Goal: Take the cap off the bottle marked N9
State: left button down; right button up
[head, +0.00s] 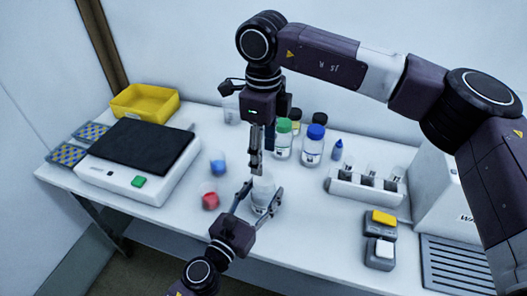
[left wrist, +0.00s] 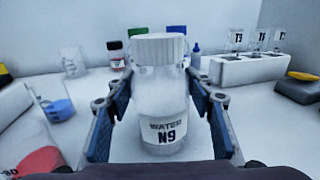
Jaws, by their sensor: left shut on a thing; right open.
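The bottle marked N9 (left wrist: 162,110) is clear, with a white label reading "WATER N9". It stands upright, with its white cap (left wrist: 160,47) on top. In the head view the bottle (head: 262,194) is near the middle of the table. My left gripper (head: 259,196) is shut on its body, one finger on each side. In the left wrist view the fingers (left wrist: 158,112) flank it. My right gripper (head: 256,166) is open and points down just above the bottle; it partly hides the cap area in the head view.
Green-capped (head: 283,140) and blue-capped (head: 312,146) bottles stand behind. Beakers with blue (head: 218,165) and red (head: 210,199) contents stand to the left, near a balance (head: 135,175). A white vial rack (head: 365,187) and grey blocks with yellow and white tops (head: 380,240) are at right.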

aim_at(263, 177)
jog(key=m, duration=0.3)
jog(key=shift+m, duration=0.3)
jog(key=m, duration=1.1)
jog(key=shift+m, duration=0.3)
jog(key=m, duration=1.5)
jog(key=shift+f+m, duration=0.4)
jog(key=shift+f, duration=3.6)
